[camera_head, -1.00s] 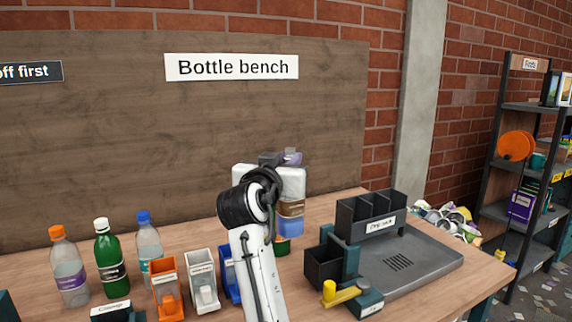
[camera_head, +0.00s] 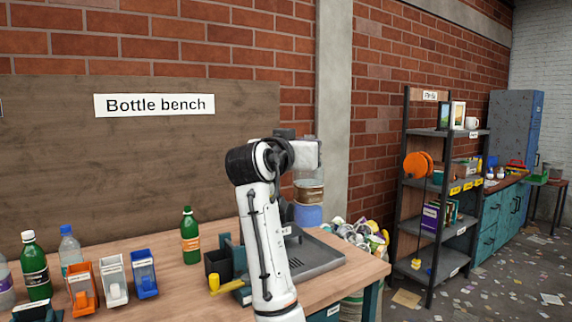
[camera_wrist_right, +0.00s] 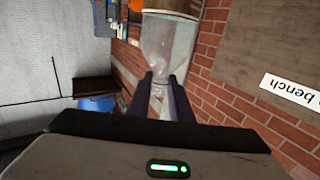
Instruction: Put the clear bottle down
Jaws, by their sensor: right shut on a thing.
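In the head view my white right arm hides the fingers. The bottle appears in front of the wall, above the back of the grey tray (camera_head: 318,258) on the bench; its height over it is unclear. My left gripper is not in view.
On the bench (camera_head: 185,280) stand a green bottle (camera_head: 190,236), another green bottle (camera_head: 35,268), a clear bottle with a blue cap (camera_head: 70,248), and orange, white and blue holders (camera_head: 144,275). A heap of cans (camera_head: 362,236) and a shelf (camera_head: 440,205) lie to the right.

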